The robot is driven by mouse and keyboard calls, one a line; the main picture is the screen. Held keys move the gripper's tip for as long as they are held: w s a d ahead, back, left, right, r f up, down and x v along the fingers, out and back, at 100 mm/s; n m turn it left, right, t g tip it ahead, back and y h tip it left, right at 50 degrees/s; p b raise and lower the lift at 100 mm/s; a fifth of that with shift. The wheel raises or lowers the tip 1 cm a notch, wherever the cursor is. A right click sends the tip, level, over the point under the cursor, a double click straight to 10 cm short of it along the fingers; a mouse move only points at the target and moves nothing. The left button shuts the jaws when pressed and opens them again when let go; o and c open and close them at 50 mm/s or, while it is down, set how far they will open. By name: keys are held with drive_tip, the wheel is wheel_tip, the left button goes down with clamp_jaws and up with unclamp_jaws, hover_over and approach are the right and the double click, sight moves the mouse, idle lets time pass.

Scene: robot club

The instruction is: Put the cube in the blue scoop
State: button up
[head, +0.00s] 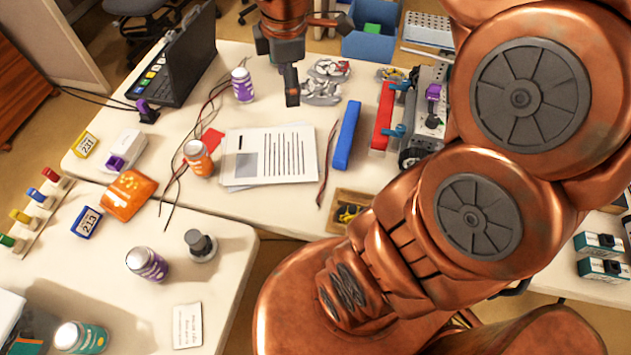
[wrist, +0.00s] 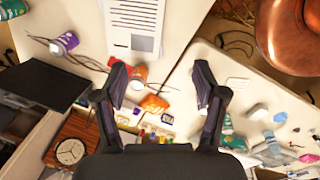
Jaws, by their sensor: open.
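My gripper (head: 291,88) hangs over the back of the far table in the head view, near the purple-labelled bottle. In the wrist view my gripper (wrist: 163,92) has its two dark fingers wide apart, with nothing held between them. A blue open bin (head: 369,47) stands beyond the table's back edge, with a green block (head: 372,28) showing in it. I cannot tell whether these are the cube and the blue scoop. No other clear cube or scoop shows; my arm hides much of the right side in the head view.

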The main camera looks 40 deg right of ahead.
drive_tip(key=s+a+f+m+g, duration=0.1)
drive_tip(key=s+a+f+m, duration=0.2)
drive_tip(key=s+m, duration=0.3)
drive_tip(key=s+a+f+m+g, duration=0.2)
drive_tip(key=s+a+m, duration=0.3)
drive_tip(key=s, duration=0.8)
drive_tip(key=shift+a+f+m+y, duration=0.2)
drive_tip(key=shift+f+m+y, duration=0.1)
drive_tip(key=shift+f+m, duration=0.65)
drive_tip(key=shift+s+r, duration=0.1)
drive_tip(key=shift+r, duration=0.05)
drive_tip(key=shift+c, duration=0.4)
